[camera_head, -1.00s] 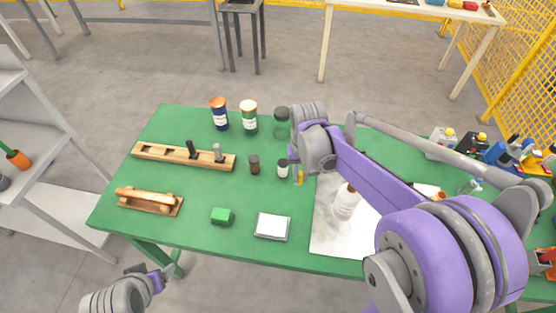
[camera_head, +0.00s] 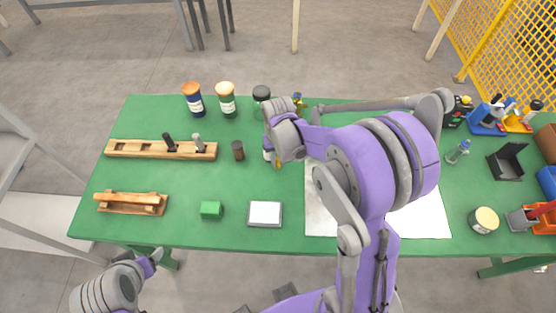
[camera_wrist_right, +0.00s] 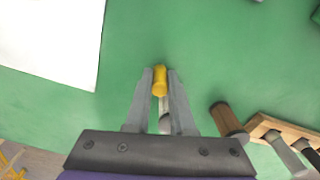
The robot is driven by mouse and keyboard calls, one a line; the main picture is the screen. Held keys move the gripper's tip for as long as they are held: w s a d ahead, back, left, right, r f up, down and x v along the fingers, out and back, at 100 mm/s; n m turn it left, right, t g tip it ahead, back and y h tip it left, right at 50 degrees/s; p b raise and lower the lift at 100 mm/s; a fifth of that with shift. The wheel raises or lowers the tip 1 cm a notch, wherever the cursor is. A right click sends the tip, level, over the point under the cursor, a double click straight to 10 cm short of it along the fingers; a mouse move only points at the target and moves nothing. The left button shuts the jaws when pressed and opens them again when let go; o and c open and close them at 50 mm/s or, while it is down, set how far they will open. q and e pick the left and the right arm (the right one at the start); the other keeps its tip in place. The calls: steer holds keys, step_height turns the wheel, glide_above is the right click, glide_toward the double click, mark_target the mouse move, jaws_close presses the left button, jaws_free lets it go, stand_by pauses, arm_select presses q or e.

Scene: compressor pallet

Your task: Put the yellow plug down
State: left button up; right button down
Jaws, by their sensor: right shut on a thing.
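The yellow plug (camera_wrist_right: 160,80) is a small yellow cylinder between the fingertips of my right gripper (camera_wrist_right: 161,86) in the right wrist view. The fingers are shut on it, over the green table (camera_wrist_right: 120,95). I cannot tell whether its lower end touches the table. In the head view the yellow plug (camera_head: 278,165) shows as a small spot, and the right wrist hides much of the right gripper (camera_head: 273,160). My left gripper (camera_head: 150,264) is off the table's front edge at lower left, and its opening is unclear.
A green block (camera_head: 211,210) and a white-topped box (camera_head: 265,213) lie nearer. White sheets (camera_head: 422,222) lie to the right. Bare green table lies between block and jar.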

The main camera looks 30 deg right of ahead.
steer(key=shift+f, duration=0.2)
steer(key=shift+f, duration=0.2)
steer(key=c, duration=0.8)
jaws_free()
steer(key=shift+o, duration=0.2)
